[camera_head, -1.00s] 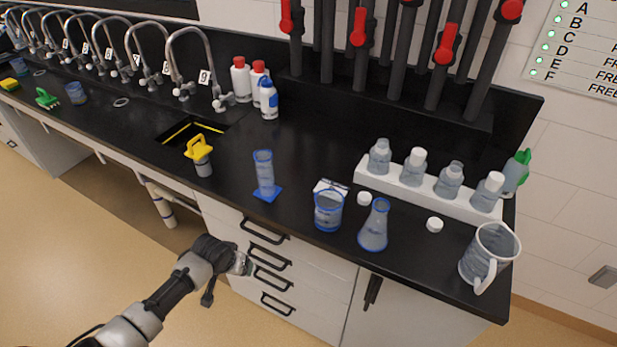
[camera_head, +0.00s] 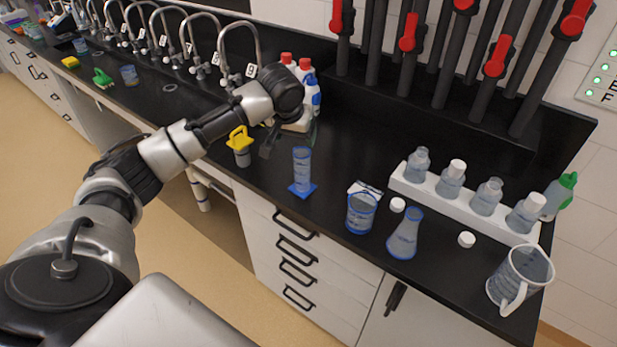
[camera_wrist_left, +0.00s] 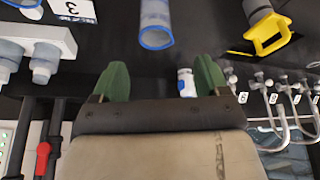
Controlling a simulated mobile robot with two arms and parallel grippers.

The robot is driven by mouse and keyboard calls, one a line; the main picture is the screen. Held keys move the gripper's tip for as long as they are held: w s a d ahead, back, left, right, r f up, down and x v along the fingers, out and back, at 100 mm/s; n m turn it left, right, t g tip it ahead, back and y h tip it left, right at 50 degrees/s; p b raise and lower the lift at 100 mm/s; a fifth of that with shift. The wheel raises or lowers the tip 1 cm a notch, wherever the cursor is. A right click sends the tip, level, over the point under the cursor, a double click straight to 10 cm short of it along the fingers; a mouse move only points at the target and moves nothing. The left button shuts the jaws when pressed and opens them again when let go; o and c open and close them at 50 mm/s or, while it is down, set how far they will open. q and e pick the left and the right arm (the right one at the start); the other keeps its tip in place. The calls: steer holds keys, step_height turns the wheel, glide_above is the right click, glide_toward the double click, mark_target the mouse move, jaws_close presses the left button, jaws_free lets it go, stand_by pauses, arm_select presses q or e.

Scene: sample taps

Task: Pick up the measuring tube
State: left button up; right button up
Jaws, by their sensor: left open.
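The measuring tube (camera_head: 302,168) is a clear upright cylinder with a blue rim and blue foot, standing on the black bench. Its blue-rimmed mouth also shows at the top middle of the left wrist view (camera_wrist_left: 156,25). My left gripper (camera_head: 273,140) is open and empty, above the bench just behind and left of the tube in the head view. In the left wrist view its two green fingers (camera_wrist_left: 161,78) are spread apart, and the tube is beyond their tips, not between them. My right gripper is not in view.
A yellow-handled item (camera_head: 240,144) stands left of the tube. A blue-rimmed beaker (camera_head: 361,212) and a flask (camera_head: 405,235) stand to its right. Taps (camera_head: 238,50) line the back left.

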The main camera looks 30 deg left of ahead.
mark_target(302, 155)
arm_select(q)
steer(key=x, duration=0.5)
steer(key=p+x, duration=0.1)
steer(key=x, duration=0.1)
steer(key=p+x, duration=0.1)
steer(key=shift+w+d+f, duration=0.1)
steer(key=shift+d+f, duration=0.2)
steer(key=shift+w+f, duration=0.2)
steer(key=shift+f, duration=0.25)
steer(key=shift+c, duration=0.2)
steer(key=shift+r, duration=0.1)
steer(key=c, duration=1.2)
